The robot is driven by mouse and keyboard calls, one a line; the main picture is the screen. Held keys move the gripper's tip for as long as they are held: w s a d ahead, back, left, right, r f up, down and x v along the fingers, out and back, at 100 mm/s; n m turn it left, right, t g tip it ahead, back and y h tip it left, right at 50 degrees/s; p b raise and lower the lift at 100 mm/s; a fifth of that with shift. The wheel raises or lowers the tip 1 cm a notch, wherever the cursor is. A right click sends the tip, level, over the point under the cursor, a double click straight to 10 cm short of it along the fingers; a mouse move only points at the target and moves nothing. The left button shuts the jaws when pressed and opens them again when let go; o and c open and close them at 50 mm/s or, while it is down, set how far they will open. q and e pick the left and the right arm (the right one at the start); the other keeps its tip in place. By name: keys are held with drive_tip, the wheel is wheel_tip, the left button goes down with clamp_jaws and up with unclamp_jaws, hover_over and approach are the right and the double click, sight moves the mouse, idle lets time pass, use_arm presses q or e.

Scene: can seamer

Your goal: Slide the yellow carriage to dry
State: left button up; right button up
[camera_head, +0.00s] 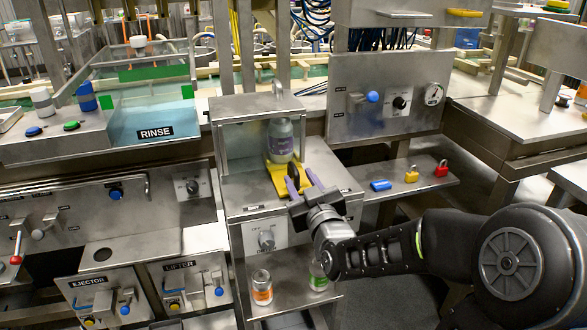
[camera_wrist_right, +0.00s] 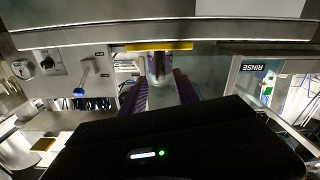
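The yellow carriage (camera_head: 276,179) sits on the steel deck at the open front of the glass-sided housing (camera_head: 257,107). A container with a purple label (camera_head: 281,140) stands upright on it. A dark upright handle (camera_head: 294,172) is at the carriage's front. My right gripper (camera_head: 302,181) has purple fingers spread apart near this handle; whether they touch it I cannot tell. In the right wrist view, the yellow carriage edge (camera_wrist_right: 158,46) and the container (camera_wrist_right: 160,70) show beyond the spread fingers (camera_wrist_right: 160,88). My left gripper is out of view.
The blue RINSE basin (camera_head: 155,118) is to the left. A control panel (camera_head: 385,98) stands to the right, above a shelf with blue, yellow and red padlocks (camera_head: 411,174). An orange-labelled can (camera_head: 262,287) and a green-labelled can (camera_head: 318,275) stand on the shelf below.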

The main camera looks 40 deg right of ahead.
drive_tip(key=x, duration=0.5)
drive_tip(key=shift+w, duration=0.3)
clamp_jaws()
idle(1.1)
